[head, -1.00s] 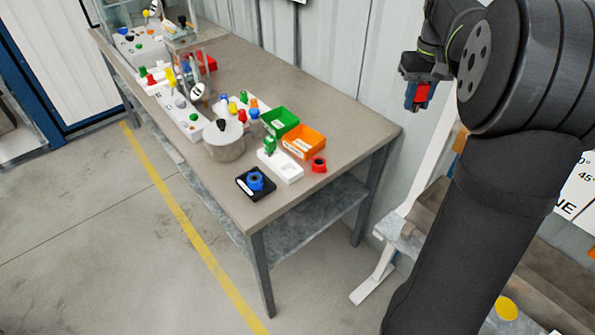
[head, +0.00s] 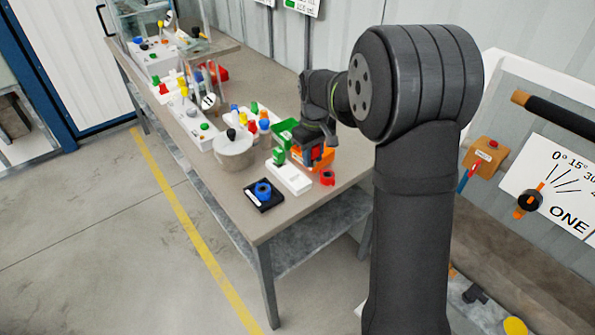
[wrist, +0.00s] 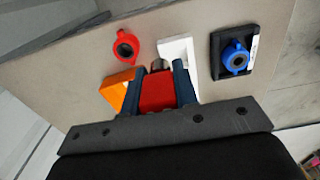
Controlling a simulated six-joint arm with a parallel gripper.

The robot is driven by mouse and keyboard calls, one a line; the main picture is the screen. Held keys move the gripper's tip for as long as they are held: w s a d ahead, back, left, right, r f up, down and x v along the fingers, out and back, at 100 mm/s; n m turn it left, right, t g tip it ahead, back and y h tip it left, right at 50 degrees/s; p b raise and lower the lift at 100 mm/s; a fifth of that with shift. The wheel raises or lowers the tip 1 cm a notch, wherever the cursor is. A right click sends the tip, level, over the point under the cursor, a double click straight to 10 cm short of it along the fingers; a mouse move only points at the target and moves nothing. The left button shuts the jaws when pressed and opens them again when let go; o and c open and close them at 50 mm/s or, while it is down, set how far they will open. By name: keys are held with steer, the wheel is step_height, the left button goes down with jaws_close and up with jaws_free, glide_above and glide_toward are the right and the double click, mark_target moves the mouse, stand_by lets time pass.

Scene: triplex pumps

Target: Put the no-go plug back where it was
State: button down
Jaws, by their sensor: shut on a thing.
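My gripper (wrist: 157,88) is shut on a red plug (wrist: 157,95), the no-go plug, with a metal end (wrist: 158,65) showing between the blue fingers. In the head view my gripper (head: 311,154) is above the table, over the orange bin and behind the white block. The white block (head: 292,180) lies near the table's front right, with a green plug (head: 279,156) upright at its far left end. Part of the white block (wrist: 178,50) also shows in the wrist view, past the plug's metal end. The fingers hide the rest of it.
An orange bin (wrist: 113,92) is close beside my gripper. A red ring part (head: 327,178) lies right of the white block; a blue ring part (head: 263,189) sits on a black base (head: 256,204). A green bin (head: 285,129) and round metal pot (head: 234,153) stand farther left.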

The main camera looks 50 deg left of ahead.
steer(key=shift+s+a+f, duration=0.4)
steer(key=shift+a+f, duration=0.2)
steer(key=shift+f, duration=0.5)
steer(key=shift+s+a+f, duration=0.4)
steer(key=shift+a+f, duration=0.25)
steer(key=shift+f, duration=0.5)
steer(key=shift+s+a+f, duration=0.4)
steer(key=shift+a+f, duration=0.2)
steer(key=shift+f, duration=0.5)
steer(key=shift+f, duration=0.1)
steer(key=shift+f, duration=0.45)
steer(key=c, duration=1.1)
jaws_free()
step_height(320, 180, up, 13)
steer(key=shift+r, duration=0.1)
